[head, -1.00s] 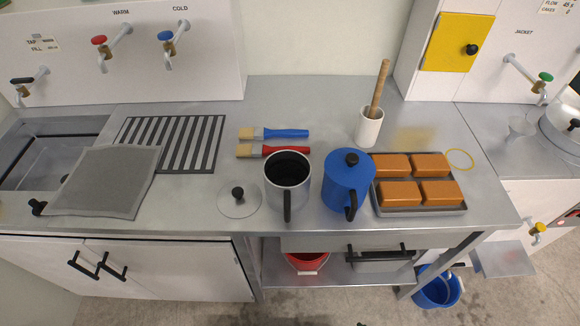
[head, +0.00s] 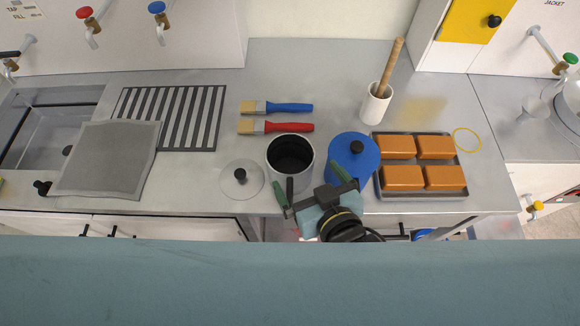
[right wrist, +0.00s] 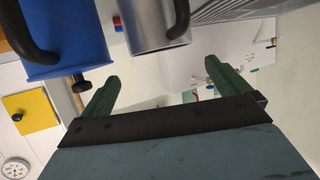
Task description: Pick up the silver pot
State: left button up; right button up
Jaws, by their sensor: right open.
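The silver pot (head: 290,158), open and dark inside, stands upright on the metal counter, left of the blue pot (head: 352,153). My right gripper (head: 312,184) is open and empty at the pot's front right, with its green fingers spread. I cannot tell any contact. My left gripper is out of view.
A round lid (head: 253,183) with a black knob lies left of the pot. Behind are two brushes (head: 285,127) and a white holder (head: 373,108) with a wooden handle. A tray (head: 423,194) of orange blocks lies right of the blue pot.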

jog(key=x, duration=0.9)
jog(key=shift+a+f, duration=0.15)
jog(key=shift+f, duration=0.15)
jog(key=c, duration=1.1)
jog(key=shift+r, duration=0.1)
jog(key=shift+c, duration=0.5)
